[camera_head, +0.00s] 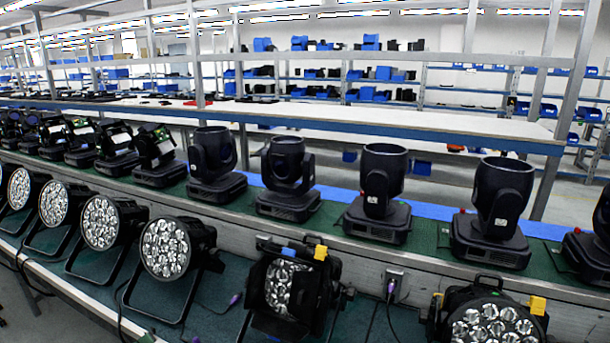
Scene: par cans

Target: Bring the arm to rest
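Neither of my grippers nor any part of my arms shows in the head view. Several round par cans with clustered clear lenses stand in a row along the front, such as one at the left (101,223) and one near the middle (166,249). A par can with black barn doors (282,286) stands right of them. Another par can (492,322) is cut off by the bottom edge at the right.
Black moving-head lights, such as one at the right (501,197), stand in a row on a green-topped bench (428,232) behind the par cans. Cables and purple connectors (235,299) lie among the par cans. A long white table (330,117) and shelves with blue bins (370,94) are farther back.

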